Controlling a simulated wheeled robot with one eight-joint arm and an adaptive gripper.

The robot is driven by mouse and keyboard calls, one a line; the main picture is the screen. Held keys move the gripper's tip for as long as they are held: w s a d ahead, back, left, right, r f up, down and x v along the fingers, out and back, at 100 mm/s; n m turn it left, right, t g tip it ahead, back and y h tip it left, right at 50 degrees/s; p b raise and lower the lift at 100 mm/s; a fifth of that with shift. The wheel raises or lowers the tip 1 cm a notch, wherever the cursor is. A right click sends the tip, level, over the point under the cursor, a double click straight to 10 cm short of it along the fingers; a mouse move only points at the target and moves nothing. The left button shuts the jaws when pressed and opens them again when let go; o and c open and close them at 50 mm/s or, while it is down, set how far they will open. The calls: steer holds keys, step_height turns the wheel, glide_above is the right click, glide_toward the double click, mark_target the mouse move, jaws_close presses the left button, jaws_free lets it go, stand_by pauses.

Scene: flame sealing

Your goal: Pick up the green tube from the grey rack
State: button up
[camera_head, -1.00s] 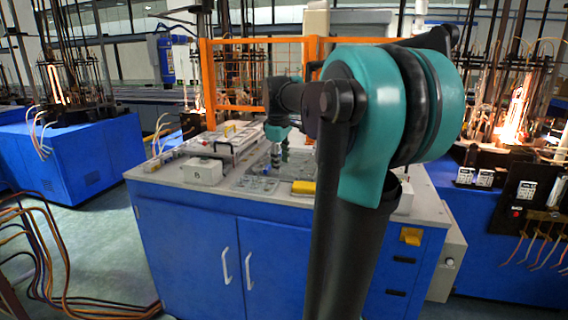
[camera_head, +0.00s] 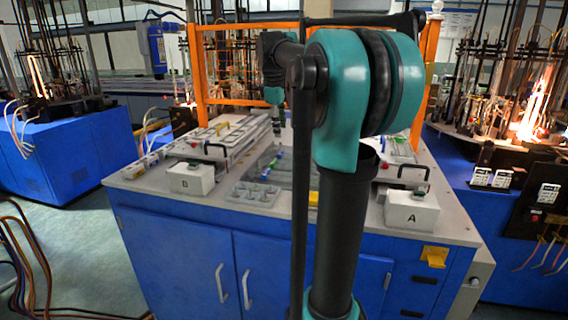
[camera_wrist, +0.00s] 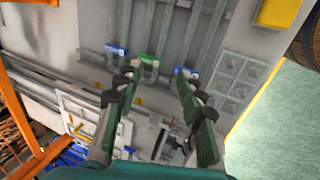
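In the wrist view, the green tube (camera_wrist: 148,60) is a clear tube with a green cap, lying in the grey rack (camera_wrist: 168,28) between two blue-capped tubes, one left (camera_wrist: 117,49) and one right (camera_wrist: 187,72). My gripper (camera_wrist: 156,75) is open and empty, its fingertips spread on either side of the green cap in the picture. I cannot tell its height above the tube. In the head view, my gripper (camera_head: 277,124) hangs over the back of the bench, and small blue and green caps show on the rack (camera_head: 297,172), partly hidden by my arm.
White boxes B (camera_head: 190,178) and A (camera_head: 412,212) stand on the bench. A grey cup tray (camera_head: 255,194) and a yellow block (camera_head: 313,198) sit at the front. An orange frame (camera_head: 197,75) stands behind. Glowing burners (camera_head: 533,118) are at the right.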

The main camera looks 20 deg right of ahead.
glide_above(285, 167)
steer(key=s+a, duration=0.1)
step_height(285, 167, down, 10)
steer(key=shift+a+f, duration=0.1)
steer(key=shift+s+x, duration=0.15)
steer(key=shift+x, duration=1.3)
steer(key=shift+s+x, duration=0.1)
steer(key=shift+x, duration=1.4)
jaws_close()
